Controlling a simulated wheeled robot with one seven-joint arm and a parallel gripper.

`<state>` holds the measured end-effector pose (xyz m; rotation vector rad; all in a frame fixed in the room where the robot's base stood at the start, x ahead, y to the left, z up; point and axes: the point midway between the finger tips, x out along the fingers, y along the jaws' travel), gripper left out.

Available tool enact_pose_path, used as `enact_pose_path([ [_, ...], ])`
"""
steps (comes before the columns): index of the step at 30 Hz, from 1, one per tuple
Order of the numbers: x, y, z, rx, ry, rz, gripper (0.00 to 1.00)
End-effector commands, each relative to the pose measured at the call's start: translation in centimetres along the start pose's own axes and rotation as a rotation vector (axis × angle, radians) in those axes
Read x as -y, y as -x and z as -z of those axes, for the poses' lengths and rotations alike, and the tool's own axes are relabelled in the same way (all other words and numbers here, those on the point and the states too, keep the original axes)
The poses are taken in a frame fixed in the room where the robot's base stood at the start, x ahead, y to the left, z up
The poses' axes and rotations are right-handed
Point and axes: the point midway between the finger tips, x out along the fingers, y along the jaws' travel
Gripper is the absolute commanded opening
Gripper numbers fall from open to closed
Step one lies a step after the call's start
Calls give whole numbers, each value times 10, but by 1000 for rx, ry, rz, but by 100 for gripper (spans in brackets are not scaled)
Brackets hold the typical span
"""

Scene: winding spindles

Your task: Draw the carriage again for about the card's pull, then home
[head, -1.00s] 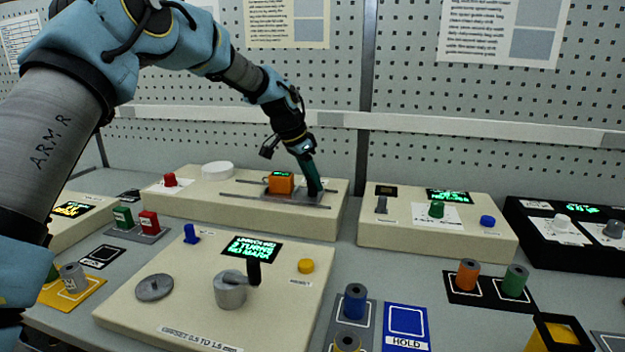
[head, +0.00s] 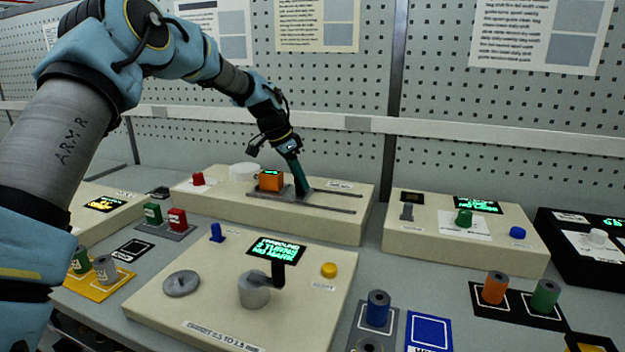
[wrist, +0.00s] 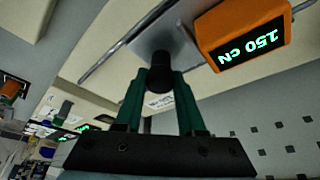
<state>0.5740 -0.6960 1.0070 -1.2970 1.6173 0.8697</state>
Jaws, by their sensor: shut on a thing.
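The carriage (head: 288,197) is a grey plate on two rails, on top of the long cream unit (head: 340,225) at the back. It stands towards the left end of the rails, with bare rail to its right. An orange gauge (head: 270,182) is beside the carriage's post; in the wrist view the gauge (wrist: 245,30) reads 150 cN. My gripper (head: 301,189), with green fingers, reaches down to the carriage from above. In the wrist view my gripper (wrist: 160,80) is shut on the dark upright post (wrist: 161,68) of the carriage.
A cream crank unit (head: 180,312) with a lit display stands in front. A white disc (head: 245,172) and a red knob (head: 198,179) are on the long unit, left of the gauge. Another cream unit (head: 470,250) stands to the right. A pegboard wall rises behind.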

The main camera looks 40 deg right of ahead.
Motion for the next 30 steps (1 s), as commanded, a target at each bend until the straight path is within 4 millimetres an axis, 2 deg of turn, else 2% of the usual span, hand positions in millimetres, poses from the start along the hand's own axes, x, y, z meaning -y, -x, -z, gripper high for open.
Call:
enact_pose_path([
  [7, 4, 2, -2, 1, 1, 9, 0],
  [8, 4, 2, -2, 1, 2, 9, 42],
  [15, 3, 2, -2, 1, 1, 7, 68],
  [24, 3, 4, -2, 0, 1, 6, 68],
  [30, 3, 30, -2, 0, 1, 9, 68],
])
